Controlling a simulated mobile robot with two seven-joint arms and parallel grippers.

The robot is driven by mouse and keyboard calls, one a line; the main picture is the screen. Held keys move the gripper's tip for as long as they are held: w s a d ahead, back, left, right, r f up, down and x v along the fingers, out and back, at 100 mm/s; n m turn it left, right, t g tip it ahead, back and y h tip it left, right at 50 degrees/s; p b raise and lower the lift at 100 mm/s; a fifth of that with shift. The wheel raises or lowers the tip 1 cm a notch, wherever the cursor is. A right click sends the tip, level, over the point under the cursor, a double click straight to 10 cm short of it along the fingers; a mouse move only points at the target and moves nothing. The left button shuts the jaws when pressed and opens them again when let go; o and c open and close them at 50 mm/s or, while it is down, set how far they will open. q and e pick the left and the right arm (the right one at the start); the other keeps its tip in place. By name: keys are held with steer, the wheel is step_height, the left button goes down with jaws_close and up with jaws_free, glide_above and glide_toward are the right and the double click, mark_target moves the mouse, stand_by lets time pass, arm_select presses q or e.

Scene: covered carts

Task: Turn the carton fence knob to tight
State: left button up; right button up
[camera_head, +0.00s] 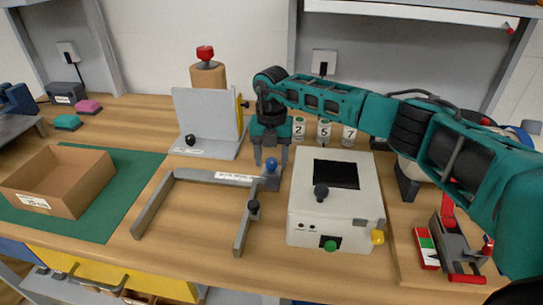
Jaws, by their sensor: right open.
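A grey U-shaped fence (186,174) with a small label lies on the wooden bench, open toward the front. A blue knob (271,165) stands on a block at its back right corner. A black knob (253,207) sits on its right arm. My right gripper (271,157) points down over the blue knob, its open fingers on either side of it. I cannot tell whether they touch it. The label is too small to read, and I cannot make out the knob's setting. My left gripper is not in view.
A white box (335,221) with knobs stands right of the fence. An open cardboard carton (85,163) sits on a green mat (124,186) at the left. A grey upright plate (205,118) and numbered canisters (324,131) stand behind. A red-handled clamp (452,240) is at the right.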

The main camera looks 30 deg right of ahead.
mark_target(271, 161)
step_height(271, 161, up, 13)
steer(key=shift+b, duration=0.35)
steer(key=shift+f, duration=0.1)
stand_by(0.6)
